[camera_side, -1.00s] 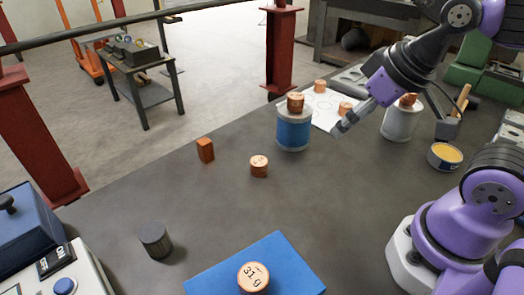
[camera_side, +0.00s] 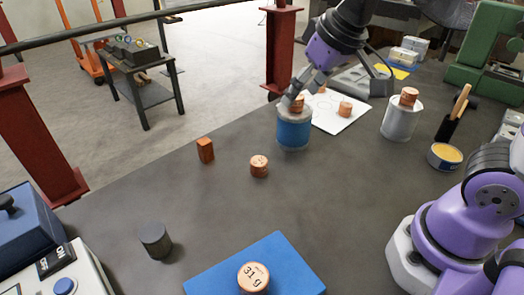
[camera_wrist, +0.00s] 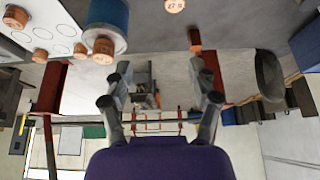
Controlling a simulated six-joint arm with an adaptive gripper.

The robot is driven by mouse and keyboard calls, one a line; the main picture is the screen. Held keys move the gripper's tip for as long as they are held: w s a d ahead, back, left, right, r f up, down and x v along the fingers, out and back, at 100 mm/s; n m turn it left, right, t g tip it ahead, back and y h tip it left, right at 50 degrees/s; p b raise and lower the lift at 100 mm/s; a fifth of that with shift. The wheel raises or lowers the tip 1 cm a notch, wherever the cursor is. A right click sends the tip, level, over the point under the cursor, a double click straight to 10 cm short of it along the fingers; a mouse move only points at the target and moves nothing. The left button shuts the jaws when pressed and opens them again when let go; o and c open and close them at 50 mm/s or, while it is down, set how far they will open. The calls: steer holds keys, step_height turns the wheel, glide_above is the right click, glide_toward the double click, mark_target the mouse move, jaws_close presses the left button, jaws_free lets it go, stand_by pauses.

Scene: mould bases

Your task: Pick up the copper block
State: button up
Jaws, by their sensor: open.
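The copper block (camera_side: 205,150) is a small upright rectangular piece standing on the dark table, left of the blue can in the side view. It also shows in the wrist view (camera_wrist: 194,40), above the right finger in the picture. My gripper (camera_side: 296,97) is open, in front of or close by a copper cylinder on top of the blue can (camera_side: 293,133); the fingers partly hide that cylinder. In the wrist view my gripper (camera_wrist: 160,78) has nothing between its fingers, and the can's cylinder (camera_wrist: 103,50) lies beyond the left finger.
A copper cylinder (camera_side: 259,166) stands right of the block. A grey cylinder (camera_side: 155,240) stands nearer. A cylinder marked 31 g (camera_side: 253,278) is on the blue mat (camera_side: 290,262). A white can (camera_side: 402,122) bears another cylinder. A white sheet (camera_side: 325,118) holds more cylinders.

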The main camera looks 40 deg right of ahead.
steer(key=w+a+f, duration=0.2)
steer(key=w+a, duration=0.1)
steer(key=w, duration=0.3)
steer(key=w+a+f, duration=0.2)
steer(key=w, duration=0.3)
glide_toward(205, 142)
steer(key=w, duration=0.1)
steer(key=shift+g, duration=0.4)
steer(key=x, duration=0.4)
steer(key=shift+w+f, duration=0.15)
steer(key=shift+f, duration=0.25)
steer(key=x, duration=0.6)
steer(key=shift+f, duration=0.15)
jaws_close()
